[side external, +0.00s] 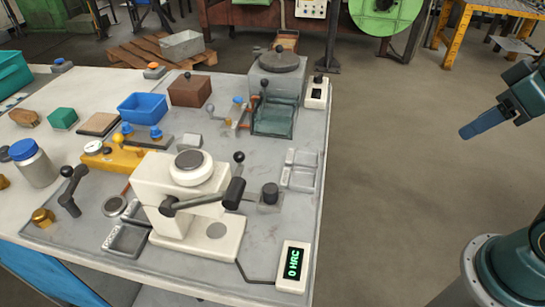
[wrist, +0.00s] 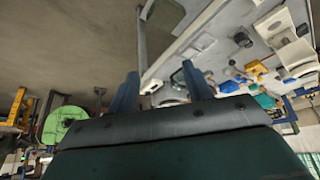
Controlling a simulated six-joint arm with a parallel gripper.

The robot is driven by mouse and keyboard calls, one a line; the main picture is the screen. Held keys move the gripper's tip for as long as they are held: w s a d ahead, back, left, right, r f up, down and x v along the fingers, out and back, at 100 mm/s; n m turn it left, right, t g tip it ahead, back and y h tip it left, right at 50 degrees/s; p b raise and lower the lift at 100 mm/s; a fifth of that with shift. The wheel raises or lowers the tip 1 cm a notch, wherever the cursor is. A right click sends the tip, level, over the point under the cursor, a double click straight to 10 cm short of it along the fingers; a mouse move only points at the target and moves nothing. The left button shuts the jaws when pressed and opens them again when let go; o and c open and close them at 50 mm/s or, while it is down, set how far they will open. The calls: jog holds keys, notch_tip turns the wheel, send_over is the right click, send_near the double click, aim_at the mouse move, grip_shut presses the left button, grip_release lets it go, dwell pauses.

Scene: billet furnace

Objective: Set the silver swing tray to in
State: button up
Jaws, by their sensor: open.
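A light silver-grey tray with shallow compartments (side external: 300,170) lies near the right edge of the workbench, beside a small block with a black knob (side external: 270,195). A darker grey metal tray (side external: 127,238) sits at the left foot of the white press (side external: 190,205). I cannot tell for sure which of these two is the swing tray, nor see a pivot. My gripper (side external: 467,131) is off to the right of the bench, over open floor, far from both trays. In the wrist view my gripper (wrist: 161,88) has its two blue fingers apart with nothing held between them.
The workbench (side external: 305,215) is crowded: a dark lever (side external: 234,193) on the press, a display box (side external: 293,265), a grey furnace-like unit (side external: 277,80), a blue bin (side external: 141,108) and a yellow fixture (side external: 112,158).

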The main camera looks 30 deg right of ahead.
jog(key=shift+c, duration=0.4)
jog(key=w+a+r+g+y, duration=0.1)
jog(key=w+a+r, duration=0.35)
jog(key=w, duration=0.45)
jog(key=m+g+y, duration=0.1)
jog(key=m+g, duration=0.1)
jog(key=g, duration=0.2)
send_over(240, 152)
jog(key=d, duration=0.3)
notch_tip(240, 152, down, 10)
jog(key=shift+s+a+r, duration=0.15)
jog(key=shift+s+r, duration=0.05)
jog(key=shift+f, duration=0.15)
jog(key=a+f, duration=0.1)
jog(key=f, duration=0.7)
jog(key=a+f, duration=0.1)
jog(key=f, duration=0.4)
jog(key=shift+w+a+f, duration=0.1)
jog(key=shift+w+a, duration=0.15)
jog(key=shift+a, duration=0.05)
